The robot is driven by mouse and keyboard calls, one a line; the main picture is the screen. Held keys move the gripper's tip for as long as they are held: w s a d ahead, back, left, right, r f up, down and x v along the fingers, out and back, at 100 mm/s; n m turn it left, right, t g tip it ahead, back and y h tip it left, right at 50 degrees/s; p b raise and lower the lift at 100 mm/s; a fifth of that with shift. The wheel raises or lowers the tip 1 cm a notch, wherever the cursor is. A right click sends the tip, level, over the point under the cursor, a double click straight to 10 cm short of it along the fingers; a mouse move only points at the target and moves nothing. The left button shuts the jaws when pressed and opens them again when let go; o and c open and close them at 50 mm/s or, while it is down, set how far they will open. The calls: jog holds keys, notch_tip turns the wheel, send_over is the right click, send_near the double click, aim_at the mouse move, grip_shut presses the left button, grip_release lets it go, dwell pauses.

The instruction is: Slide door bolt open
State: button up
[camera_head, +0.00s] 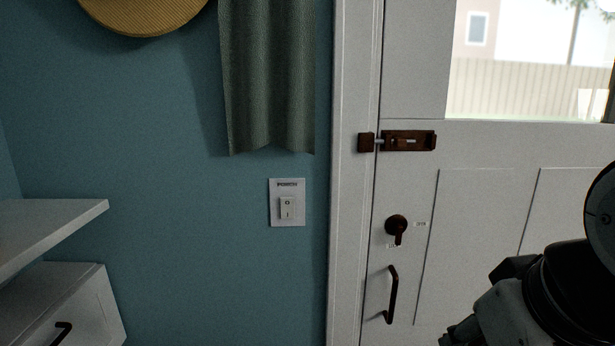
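The door bolt (408,141) is a dark brown slide bolt on the white door (480,155), just below the window. Its pale rod crosses the gap at the door's left edge and reaches the brown keeper (366,142) on the frame. A small light piece shows in the middle of the bolt body. My dark arm is at the lower right, in front of the door, below and to the right of the bolt and apart from it. My gripper's fingertips cannot be made out.
A dark turn knob (396,226) with small labels and a dark pull handle (391,295) sit below the bolt. A switch plate (287,202) and hanging grey-green cloth (268,80) are on the blue wall. A white shelf (50,228) and a drawer front (70,310) stand at left.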

jog(key=w+d+r+n+t+h+b, duration=0.1)
jog(key=w+d+r+n+t, duration=0.2)
jog(key=w, duration=0.5)
jog(key=w+d+r+n+t+b, duration=0.1)
jog(key=w+r+n+t, duration=0.3)
jog(key=w, duration=0.5)
jog(key=n+t+y+b, duration=0.15)
jog(key=n+t, duration=0.35)
jog(key=n, duration=0.6)
send_near(399, 143)
jog(key=w, duration=0.5)
jog(key=w+p, duration=0.1)
jog(key=w, duration=0.4)
jog(key=shift+a+f, duration=0.15)
jog(key=shift+f, duration=0.05)
grip_shut()
